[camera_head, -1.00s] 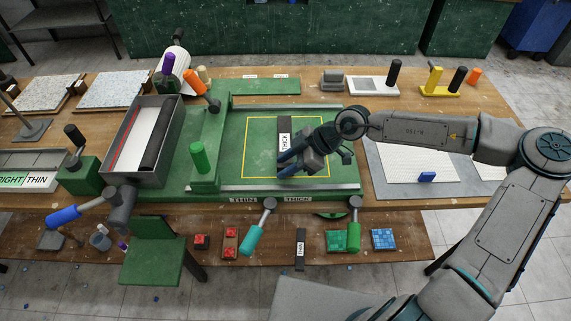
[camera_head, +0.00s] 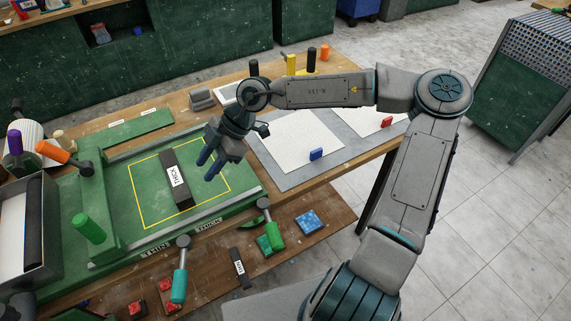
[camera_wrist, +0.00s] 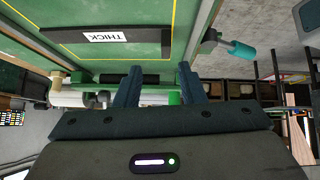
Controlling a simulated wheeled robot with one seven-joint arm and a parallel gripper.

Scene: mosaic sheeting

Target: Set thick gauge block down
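The thick gauge block (camera_head: 172,182) is a dark bar with a white THICK label. It lies on the green bed (camera_head: 130,212) inside the yellow outline. It also shows in the wrist view (camera_wrist: 120,42), beyond the fingers and apart from them. My gripper (camera_head: 206,168) is just right of the block, above the bed's right part. Its two blue fingers stand apart with nothing between them, as the wrist view (camera_wrist: 158,85) also shows.
A thin gauge block (camera_head: 239,268) lies on the lower shelf beside mosaic tile pieces (camera_head: 308,222). A teal-handled lever (camera_head: 180,272) and a green-handled lever (camera_head: 271,226) stick out at the bed's front edge. White sheets with a blue block (camera_head: 316,154) lie to the right.

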